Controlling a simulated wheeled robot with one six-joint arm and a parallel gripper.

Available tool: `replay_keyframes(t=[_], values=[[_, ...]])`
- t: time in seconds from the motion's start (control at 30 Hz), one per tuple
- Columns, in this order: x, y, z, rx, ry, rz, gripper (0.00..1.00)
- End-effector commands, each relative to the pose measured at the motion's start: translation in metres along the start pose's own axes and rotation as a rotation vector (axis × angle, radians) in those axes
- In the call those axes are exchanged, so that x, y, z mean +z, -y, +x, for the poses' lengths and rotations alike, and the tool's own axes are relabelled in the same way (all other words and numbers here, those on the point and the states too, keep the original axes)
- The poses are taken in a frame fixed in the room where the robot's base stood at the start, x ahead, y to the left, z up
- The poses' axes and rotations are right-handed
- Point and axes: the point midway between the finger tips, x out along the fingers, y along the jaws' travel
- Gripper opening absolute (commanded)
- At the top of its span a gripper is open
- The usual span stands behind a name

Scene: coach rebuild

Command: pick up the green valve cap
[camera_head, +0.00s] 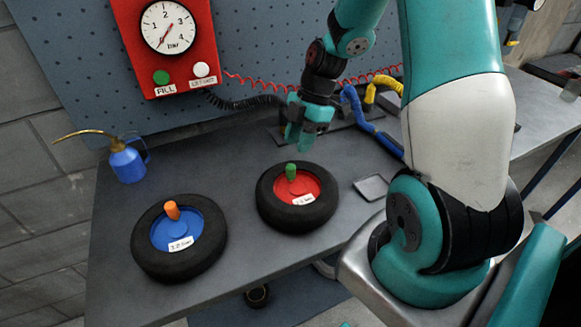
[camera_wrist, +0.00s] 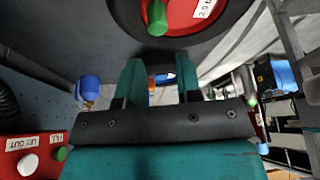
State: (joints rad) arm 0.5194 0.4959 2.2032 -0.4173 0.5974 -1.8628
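The green valve cap (camera_head: 291,172) stands upright on the valve of the red-hubbed wheel (camera_head: 269,205), which lies flat on the bench. The cap also shows at the top of the wrist view (camera_wrist: 157,18), in front of the red hub. My gripper (camera_head: 303,143) is above and just behind this wheel, apart from the cap. In the wrist view its two teal fingers (camera_wrist: 160,78) are spread with a gap between them and hold nothing.
A blue-hubbed wheel (camera_head: 147,258) with an orange cap (camera_head: 172,210) lies to the left. A blue oil can (camera_head: 127,163) stands at the back left. A small grey tray (camera_head: 371,187) is right of the red wheel. A red gauge panel (camera_head: 168,45) hangs behind.

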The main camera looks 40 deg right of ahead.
Motion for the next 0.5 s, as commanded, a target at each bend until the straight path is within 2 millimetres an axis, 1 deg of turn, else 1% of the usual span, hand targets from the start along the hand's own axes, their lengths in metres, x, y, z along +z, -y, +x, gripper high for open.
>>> replay_keyframes(t=[0.03,0.1,0.33,0.5], values=[[-0.001,0.001,0.008,-0.004,-0.003,0.000,0.32],[-0.001,0.000,0.017,-0.003,-0.003,0.001,0.32],[0.001,0.000,0.031,-0.002,-0.001,0.002,0.32],[0.004,0.000,0.054,-0.004,-0.002,0.002,0.32]])
